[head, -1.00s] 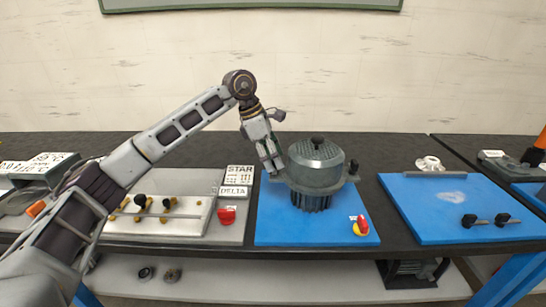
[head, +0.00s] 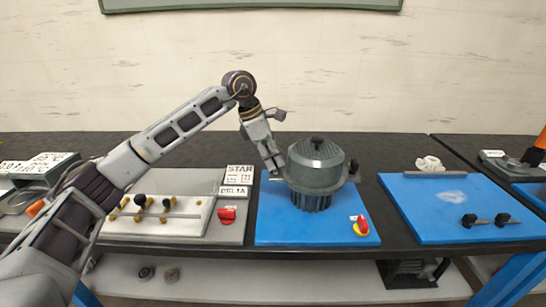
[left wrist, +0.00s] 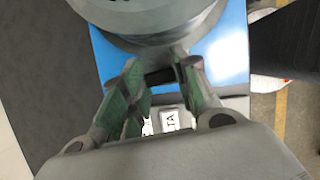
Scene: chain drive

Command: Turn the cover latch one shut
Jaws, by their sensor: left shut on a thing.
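The grey ribbed cover (head: 316,165) with a black top knob sits on a blue board. Its lower rim also shows in the left wrist view (left wrist: 150,28). A latch with a black knob (head: 354,168) sticks out at its right side. My left gripper (head: 274,172) is at the left side of the cover, tilted down. In the left wrist view its green-padded fingers are shut on a dark latch (left wrist: 158,78) beside the rim. In the head view the fingers hide this latch. I cannot tell its exact angle. My right gripper is not in view.
A red and yellow switch (head: 361,225) is on the front of the blue board (head: 290,232). Left is a grey panel with several knobs and a red switch (head: 227,214). Another blue board (head: 430,220) at right holds two black-headed pins and a white part (head: 429,163).

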